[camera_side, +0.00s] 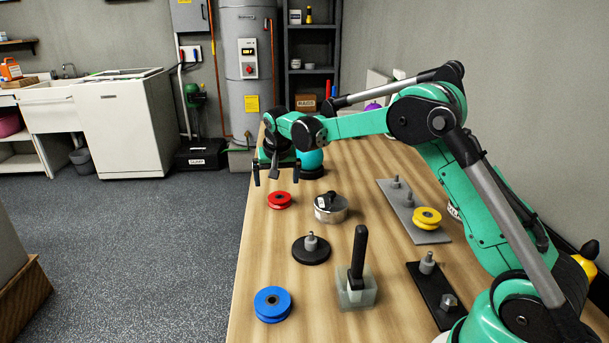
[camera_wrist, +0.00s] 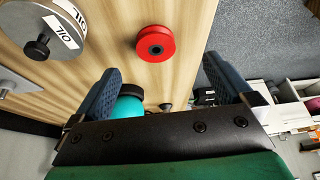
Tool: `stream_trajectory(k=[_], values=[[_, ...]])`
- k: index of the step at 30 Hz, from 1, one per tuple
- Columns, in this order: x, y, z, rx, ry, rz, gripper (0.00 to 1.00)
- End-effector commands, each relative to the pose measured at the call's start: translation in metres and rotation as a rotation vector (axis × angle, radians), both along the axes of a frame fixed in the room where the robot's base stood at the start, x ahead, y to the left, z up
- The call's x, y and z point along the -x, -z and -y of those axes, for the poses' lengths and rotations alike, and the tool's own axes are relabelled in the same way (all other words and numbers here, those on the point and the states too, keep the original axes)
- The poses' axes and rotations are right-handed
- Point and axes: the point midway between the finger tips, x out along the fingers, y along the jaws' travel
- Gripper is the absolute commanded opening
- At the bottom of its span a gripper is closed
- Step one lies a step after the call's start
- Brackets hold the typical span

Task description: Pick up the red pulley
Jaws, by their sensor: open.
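The red pulley (camera_side: 279,201) lies flat on the wooden table near its left edge in the side view. In the wrist view the red pulley (camera_wrist: 155,36) is at the upper middle, its dark centre hole facing the camera. My gripper (camera_side: 266,172) is open and empty above the table, higher than the pulley and slightly left of it in the side view. In the wrist view my gripper (camera_wrist: 162,76) has its two blue-grey fingers spread wide, with the pulley beyond them and apart from both.
A metal canister (camera_side: 331,214) stands right of the pulley. A black round base with a peg (camera_side: 311,254), a blue pulley (camera_side: 272,304) and a clear block with a black handle (camera_side: 357,290) are nearer. A yellow pulley (camera_side: 427,217) sits on a grey plate (camera_side: 397,207). A teal object (camera_side: 312,163) stands behind.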

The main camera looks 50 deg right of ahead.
Motion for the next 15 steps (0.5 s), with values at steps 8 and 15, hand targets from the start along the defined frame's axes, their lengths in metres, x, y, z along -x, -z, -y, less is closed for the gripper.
stream_trajectory(k=[8, 15], values=[[-0.012, 0.033, 0.018, -0.003, 0.078, -0.016, 1.0], [-0.02, 0.059, 0.025, -0.003, 0.077, -0.016, 1.0]])
